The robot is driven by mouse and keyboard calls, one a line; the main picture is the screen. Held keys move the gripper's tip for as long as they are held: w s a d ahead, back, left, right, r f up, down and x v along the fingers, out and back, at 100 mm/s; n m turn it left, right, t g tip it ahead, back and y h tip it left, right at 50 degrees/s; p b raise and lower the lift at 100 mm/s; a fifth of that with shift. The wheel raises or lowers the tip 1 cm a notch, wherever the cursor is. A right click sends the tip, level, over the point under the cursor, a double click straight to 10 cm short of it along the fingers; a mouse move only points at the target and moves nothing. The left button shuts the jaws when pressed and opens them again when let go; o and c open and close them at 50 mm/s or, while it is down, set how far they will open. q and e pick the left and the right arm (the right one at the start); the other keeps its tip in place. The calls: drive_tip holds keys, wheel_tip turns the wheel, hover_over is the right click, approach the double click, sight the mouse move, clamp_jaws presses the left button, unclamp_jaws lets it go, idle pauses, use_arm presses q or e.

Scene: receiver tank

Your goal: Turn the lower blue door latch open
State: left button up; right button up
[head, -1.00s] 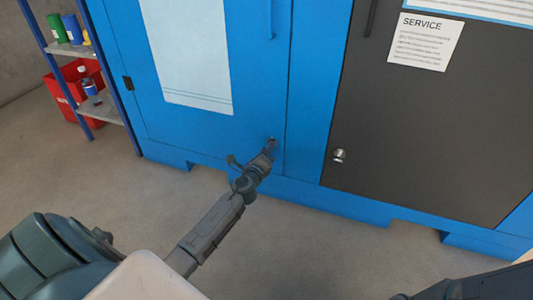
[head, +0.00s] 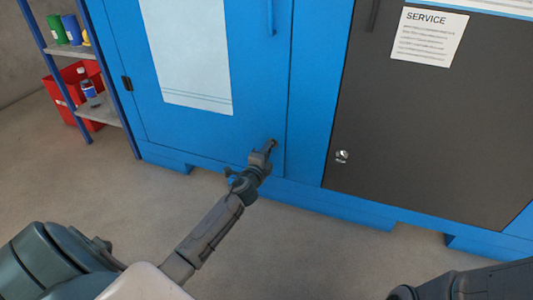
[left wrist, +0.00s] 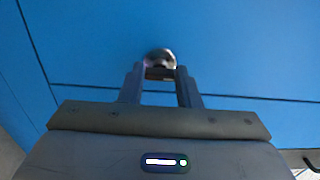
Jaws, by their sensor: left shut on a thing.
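The blue door (head: 180,125) stands closed in the head view. Its lower latch (left wrist: 160,58) is a small round metal knob near the door's bottom right corner, seen in the left wrist view between my fingertips. My left gripper (head: 270,147) reaches the latch from the front and is shut on it; in the left wrist view the gripper (left wrist: 160,76) has a finger on either side. The fingers hide most of the latch in the head view, so its exact angle cannot be told. My right gripper is not visible; only part of my right arm shows at the lower right.
A dark grey door (head: 425,120) with its own silver latch (head: 342,156) and a service notice (head: 428,37) is to the right. A shelf (head: 102,110) with a red bin (head: 75,98) and cans stands at the left. The floor (head: 100,190) in front is clear.

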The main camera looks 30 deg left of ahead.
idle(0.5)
use_arm(q)
drive_tip(key=o, duration=1)
drive_tip(key=p+v, duration=0.1)
drive_tip(key=v, duration=0.9)
drive_tip(key=shift+s+d, duration=0.15)
drive_tip(key=shift+s, duration=0.2)
